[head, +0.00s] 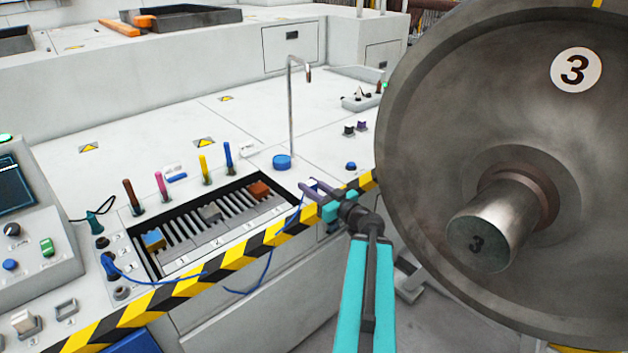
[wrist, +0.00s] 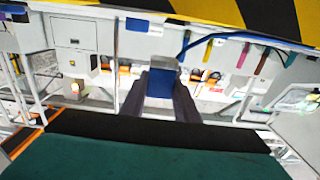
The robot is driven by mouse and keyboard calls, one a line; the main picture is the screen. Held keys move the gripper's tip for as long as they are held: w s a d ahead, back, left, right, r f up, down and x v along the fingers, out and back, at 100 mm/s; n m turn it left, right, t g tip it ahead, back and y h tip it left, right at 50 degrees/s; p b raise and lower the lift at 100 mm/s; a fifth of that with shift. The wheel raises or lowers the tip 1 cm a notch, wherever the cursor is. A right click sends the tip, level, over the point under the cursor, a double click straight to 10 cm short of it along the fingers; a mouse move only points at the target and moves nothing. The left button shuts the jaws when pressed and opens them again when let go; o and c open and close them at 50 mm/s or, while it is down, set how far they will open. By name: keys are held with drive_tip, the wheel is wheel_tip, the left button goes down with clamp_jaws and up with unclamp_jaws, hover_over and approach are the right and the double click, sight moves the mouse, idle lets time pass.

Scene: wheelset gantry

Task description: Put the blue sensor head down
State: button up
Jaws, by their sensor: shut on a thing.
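My gripper (head: 312,190) is over the striped front edge of the bench, just right of the slotted tray (head: 288,178). In the wrist view, my gripper (wrist: 158,98) is shut on the blue sensor head (wrist: 160,84), a small blue block with a grey end. In the head view the sensor head is too hidden by the fingers to make out. A blue cable (head: 268,267) hangs in a loop from near the gripper to the panel on the left.
The tray holds a blue-topped block (head: 153,240), a grey block (head: 210,212) and a red-brown block (head: 260,189). Several coloured pens, including a yellow one (head: 205,168), stand behind it. A thin bent post (head: 291,110) rises behind. A large wheel (head: 430,150) marked 3 fills the right.

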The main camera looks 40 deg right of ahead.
drive_tip(key=b, duration=0.3)
drive_tip(key=shift+w+d+f, duration=0.15)
drive_tip(key=shift+d, duration=0.05)
drive_tip(key=shift+w+d, duration=0.15)
drive_tip(key=shift+w+d+f, duration=0.15)
drive_tip(key=shift+w+d, duration=1.2)
drive_tip(key=shift+d, duration=0.15)
drive_tip(key=shift+w+d+f, duration=0.15)
drive_tip(key=shift+w+d, duration=1.25)
drive_tip(key=shift+d, duration=0.1)
drive_tip(key=shift+w+d+f, duration=0.15)
drive_tip(key=shift+w+d, duration=1.2)
drive_tip(key=shift+d, duration=0.15)
drive_tip(key=shift+w+d+b, duration=0.25)
drive_tip(key=shift+d+b, duration=0.05)
drive_tip(key=shift+f, duration=1.8)
drive_tip(key=o, duration=1.1)
drive_tip(key=shift+f, duration=0.15)
